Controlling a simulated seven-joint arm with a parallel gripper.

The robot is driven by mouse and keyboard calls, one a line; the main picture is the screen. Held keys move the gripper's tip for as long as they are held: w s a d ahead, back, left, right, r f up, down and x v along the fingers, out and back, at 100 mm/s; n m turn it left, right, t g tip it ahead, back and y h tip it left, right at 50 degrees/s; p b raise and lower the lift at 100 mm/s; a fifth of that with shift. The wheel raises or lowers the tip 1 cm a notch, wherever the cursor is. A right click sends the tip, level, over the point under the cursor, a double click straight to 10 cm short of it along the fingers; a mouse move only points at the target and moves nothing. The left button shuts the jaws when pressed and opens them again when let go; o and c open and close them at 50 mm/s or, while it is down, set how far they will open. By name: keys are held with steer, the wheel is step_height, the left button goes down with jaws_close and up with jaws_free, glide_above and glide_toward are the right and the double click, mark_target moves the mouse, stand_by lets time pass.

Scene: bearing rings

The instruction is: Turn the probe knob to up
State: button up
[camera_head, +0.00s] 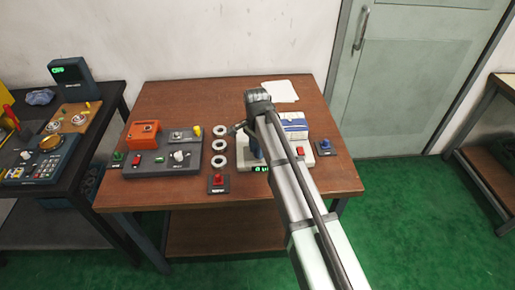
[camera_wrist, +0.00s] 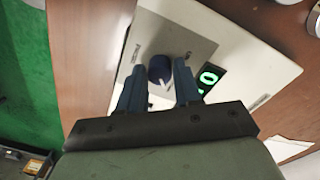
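The knob (camera_wrist: 159,70) is round and dark blue with a white pointer line, and sits on a grey plate of a white device (camera_wrist: 262,62). In the wrist view the pointer line runs toward the bottom of the picture. My gripper (camera_wrist: 161,64) is open, with one blue finger on each side of the knob and small gaps showing. I cannot tell how far the fingertips reach down beside it. A green lit display (camera_wrist: 208,80) is right of the knob. In the head view the device (camera_head: 246,164) is partly behind my arm, and the knob is hidden.
Three pale rings (camera_head: 218,146) lie left of the device on the wooden table (camera_head: 190,95). A red button box (camera_head: 218,184) stands in front. A grey panel (camera_head: 150,168) with an orange block (camera_head: 143,133) is at left.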

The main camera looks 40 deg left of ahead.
jaws_close()
steer(key=n, duration=1.4)
steer(key=shift+n, duration=1.9)
